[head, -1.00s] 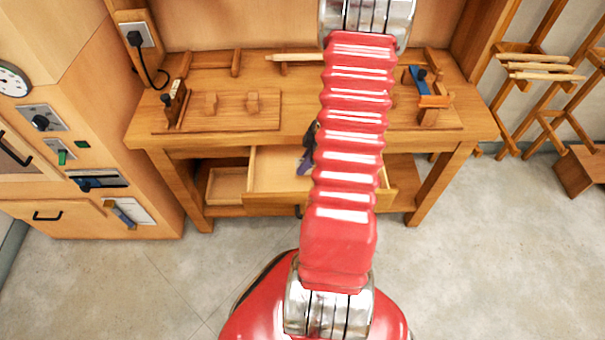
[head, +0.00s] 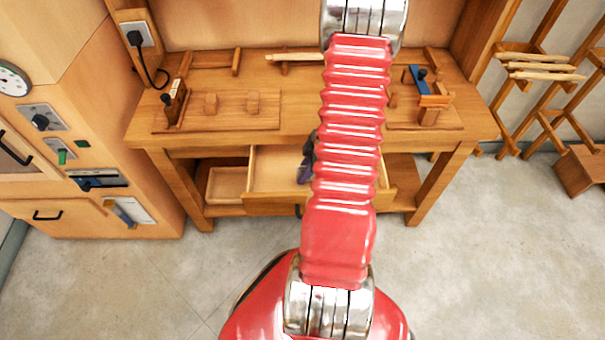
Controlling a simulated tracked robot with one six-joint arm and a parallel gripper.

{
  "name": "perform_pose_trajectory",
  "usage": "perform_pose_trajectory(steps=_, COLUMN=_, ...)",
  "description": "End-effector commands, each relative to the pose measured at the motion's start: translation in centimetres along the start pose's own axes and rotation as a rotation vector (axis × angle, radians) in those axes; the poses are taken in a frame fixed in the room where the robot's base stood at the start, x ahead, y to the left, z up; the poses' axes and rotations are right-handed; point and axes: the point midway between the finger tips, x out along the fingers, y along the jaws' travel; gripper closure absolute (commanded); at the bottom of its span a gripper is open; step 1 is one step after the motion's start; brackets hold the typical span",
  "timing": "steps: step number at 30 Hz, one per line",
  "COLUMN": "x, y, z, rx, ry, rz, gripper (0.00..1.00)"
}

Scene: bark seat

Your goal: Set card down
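A dark part of my gripper (head: 307,160) shows at the left edge of my red arm, over the open drawer (head: 275,203) of the wooden workbench. The arm hides the rest of it. I cannot see whether the fingers are open or shut, or whether they hold a card. No card can be made out for certain at the bench. A white panel with a bluish strip (head: 132,211) shows at the lower right of the cabinet front; I cannot tell what it is.
The workbench top (head: 300,120) carries a wooden plane (head: 174,102) at left and a blue clamp-like tool (head: 417,78) at right. A cabinet (head: 60,170) stands at left, a wooden rack (head: 540,75) at right.

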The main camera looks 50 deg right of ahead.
Motion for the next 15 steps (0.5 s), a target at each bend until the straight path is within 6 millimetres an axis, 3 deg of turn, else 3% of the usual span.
perform_pose_trajectory(steps=15, x=-1.0, y=0.1, z=-0.1, rx=0.000, ry=0.001, rz=0.003, gripper=0.77)
